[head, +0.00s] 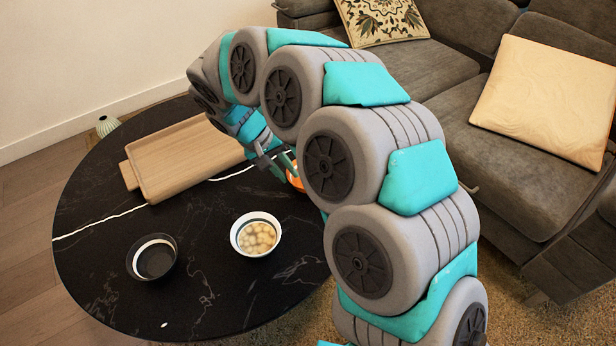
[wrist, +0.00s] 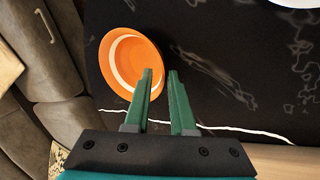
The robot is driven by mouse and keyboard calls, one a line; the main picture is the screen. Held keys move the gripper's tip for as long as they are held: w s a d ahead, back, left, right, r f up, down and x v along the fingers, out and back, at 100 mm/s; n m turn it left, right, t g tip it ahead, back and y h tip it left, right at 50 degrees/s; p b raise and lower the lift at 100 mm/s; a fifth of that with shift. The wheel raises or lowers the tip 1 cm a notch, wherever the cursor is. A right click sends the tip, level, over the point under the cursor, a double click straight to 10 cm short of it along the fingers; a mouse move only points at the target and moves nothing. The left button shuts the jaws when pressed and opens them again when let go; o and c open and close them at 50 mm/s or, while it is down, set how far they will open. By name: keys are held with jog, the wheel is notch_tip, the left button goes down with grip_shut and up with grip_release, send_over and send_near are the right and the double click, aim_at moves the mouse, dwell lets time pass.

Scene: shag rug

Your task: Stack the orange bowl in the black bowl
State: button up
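The orange bowl (head: 296,180) is on the dark round table, mostly hidden behind my arm in the head view. In the wrist view the orange bowl (wrist: 132,55) shows from above, with a pale ring inside. My gripper (wrist: 160,73) is open, with a narrow gap between its green fingers. One finger overlaps the bowl's near right side and the other is just outside the rim; I cannot tell if either touches. In the head view my gripper (head: 273,165) is beside the bowl. The black bowl (head: 153,260), with a pale rim band, sits empty at the table's front left.
A white bowl (head: 243,249) of round pale items stands right of the black bowl. A wooden tray (head: 185,160) lies at the back left. A white cable-like line (head: 125,212) crosses the table (head: 200,300). A sofa (head: 510,150) stands beyond, at right.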

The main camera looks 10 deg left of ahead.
grip_shut()
dwell(1.1)
